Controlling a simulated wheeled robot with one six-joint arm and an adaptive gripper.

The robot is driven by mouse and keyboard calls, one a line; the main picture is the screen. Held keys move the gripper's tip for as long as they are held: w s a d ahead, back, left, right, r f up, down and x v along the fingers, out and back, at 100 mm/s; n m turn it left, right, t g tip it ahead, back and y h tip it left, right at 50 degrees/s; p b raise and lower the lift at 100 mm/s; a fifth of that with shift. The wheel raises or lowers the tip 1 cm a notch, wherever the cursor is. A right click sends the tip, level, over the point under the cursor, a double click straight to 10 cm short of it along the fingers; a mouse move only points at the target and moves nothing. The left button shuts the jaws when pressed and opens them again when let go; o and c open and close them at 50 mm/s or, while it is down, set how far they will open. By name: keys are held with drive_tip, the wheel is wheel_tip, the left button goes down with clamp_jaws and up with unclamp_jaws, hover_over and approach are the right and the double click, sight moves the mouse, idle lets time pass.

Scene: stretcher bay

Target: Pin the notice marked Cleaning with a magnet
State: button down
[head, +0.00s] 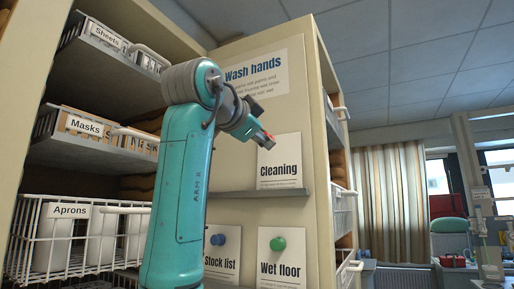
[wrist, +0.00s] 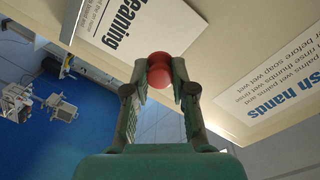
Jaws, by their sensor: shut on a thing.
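The white notice marked Cleaning (head: 280,170) stands against the cream end panel of the shelving, its lower edge at a narrow grey ledge (head: 262,192). Part of it shows at the upper left in the wrist view (wrist: 140,25). No magnet shows on its visible part; my gripper hides some of its top in the head view. My gripper (head: 268,138) is shut on a round red magnet (wrist: 159,70), held between the fingertips. The magnet is close to the notice's top edge; I cannot tell whether it touches the panel.
The Wash hands poster (head: 262,72) is above. Below the ledge are a Stock list notice (head: 220,265) with a blue magnet (head: 218,239) and a Wet floor notice (head: 280,268) with a green magnet (head: 278,244). A wire basket marked Aprons (head: 70,212) is left.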

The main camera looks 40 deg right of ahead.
drive_tip(key=shift+x, duration=2.2)
drive_tip(key=shift+w+d, duration=0.2)
drive_tip(key=shift+d, duration=0.4)
drive_tip(key=c, duration=0.6)
unclamp_jaws()
drive_tip(key=shift+o, duration=0.2)
drive_tip(key=shift+a, duration=0.15)
drive_tip(key=v, duration=0.6)
drive_tip(key=shift+s+a, duration=0.2)
drive_tip(key=shift+a, duration=0.15)
idle(0.6)
